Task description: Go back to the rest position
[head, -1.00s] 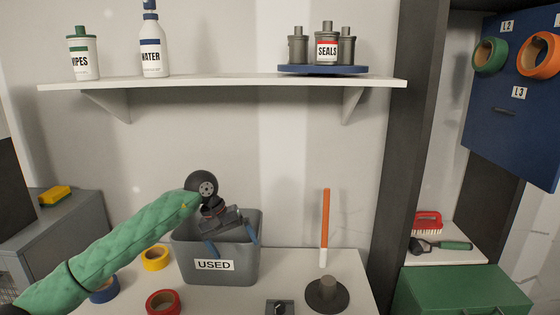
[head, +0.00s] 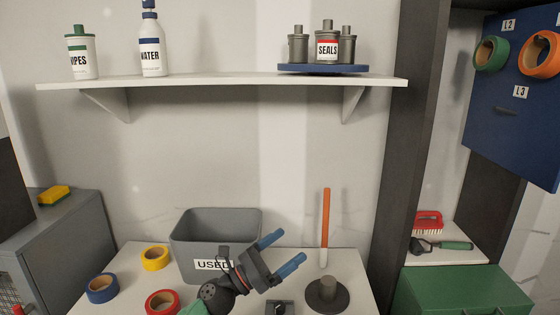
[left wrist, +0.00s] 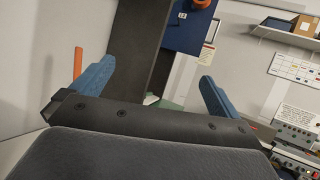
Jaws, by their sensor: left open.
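My left gripper (head: 282,254) is in front of the lower right of the grey bin labelled USED (head: 190,262), with its blue fingers pointing right. It is open, with nothing between the fingers. In the left wrist view the two blue fingers (left wrist: 155,88) stand wide apart, with the dark post (left wrist: 138,58) and blue panel (left wrist: 187,36) beyond them. The gripper covers part of the bin's label. My right gripper is not in view.
A dark round base with a peg (head: 327,293) and an orange-and-white stick (head: 325,228) stand at right. The white shelf (head: 220,83) hangs above.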

